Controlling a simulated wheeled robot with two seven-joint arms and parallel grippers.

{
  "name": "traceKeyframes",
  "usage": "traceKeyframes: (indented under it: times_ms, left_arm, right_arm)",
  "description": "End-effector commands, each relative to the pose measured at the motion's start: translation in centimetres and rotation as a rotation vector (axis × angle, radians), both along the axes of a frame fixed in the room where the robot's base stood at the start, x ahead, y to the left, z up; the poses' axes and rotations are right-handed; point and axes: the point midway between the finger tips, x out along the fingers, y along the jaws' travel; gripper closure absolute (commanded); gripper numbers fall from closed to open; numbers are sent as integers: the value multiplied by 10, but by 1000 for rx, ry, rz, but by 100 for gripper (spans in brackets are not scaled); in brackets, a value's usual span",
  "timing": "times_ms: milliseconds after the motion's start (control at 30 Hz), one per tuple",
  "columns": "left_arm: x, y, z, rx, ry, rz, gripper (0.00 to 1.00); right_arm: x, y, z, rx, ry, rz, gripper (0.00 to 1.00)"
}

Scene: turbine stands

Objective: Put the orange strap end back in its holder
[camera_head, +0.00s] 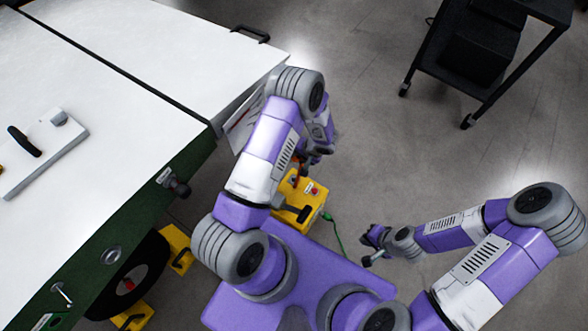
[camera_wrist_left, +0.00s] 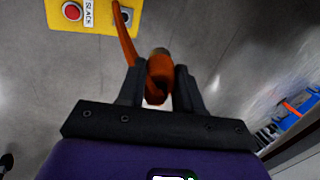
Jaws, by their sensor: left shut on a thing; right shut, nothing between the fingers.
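The orange strap end (camera_wrist_left: 158,74) is between the fingers of my left gripper (camera_wrist_left: 157,90) in the left wrist view. My left gripper is shut on it. The orange strap (camera_wrist_left: 124,38) runs up from it to a yellow box (camera_wrist_left: 108,22) with a red button and a "SLACK" label. In the head view the yellow box (camera_head: 313,190) stands on the floor below my left arm, and my left gripper (camera_head: 320,152) is just above it, partly hidden by its own arm. My right gripper (camera_head: 370,254) is shut and empty, over the floor. I cannot make out the holder for certain.
A large white-topped green stand (camera_head: 130,100) fills the left. A black cart (camera_head: 480,50) stands at the upper right. A green cable (camera_head: 335,232) runs from the yellow box. A blue item (camera_wrist_left: 296,117) lies at the right of the wrist view. Grey floor between is clear.

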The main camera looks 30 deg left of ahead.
Motion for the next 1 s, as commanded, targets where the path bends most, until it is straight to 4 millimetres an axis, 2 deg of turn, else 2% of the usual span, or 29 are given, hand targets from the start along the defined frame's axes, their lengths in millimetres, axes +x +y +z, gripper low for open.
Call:
traceKeyframes:
  times_ms: [33, 100, 200, 333, 500, 667, 933, 1000]
  left_arm:
    - [-6, 5, -23, -71, 0, 96, 100]
    - [-10, 7, -48, -163, -16, 216, 100]
    - [-11, 9, -79, -271, -54, 381, 100]
    - [-8, 14, -110, -372, -116, 571, 100]
    - [-3, 18, -125, -415, -157, 671, 100]
    - [-3, 19, -133, -416, -158, 676, 100]
    - [-3, 18, -158, -415, -157, 673, 100]
    - [-4, 18, -162, -414, -157, 672, 100]
  right_arm:
    - [0, 0, -5, 0, 0, 0, 100]
    - [0, 0, -8, 0, 0, 0, 100]
    - [0, 0, -12, 0, 0, 0, 100]
    - [0, 0, -17, 0, 0, 0, 100]
    - [0, 0, -19, 0, 0, 0, 100]
    - [0, 0, -25, 0, 0, 0, 100]
    - [0, 0, -43, 0, 0, 0, 100]
    - [0, 0, -40, 0, 0, 0, 100]
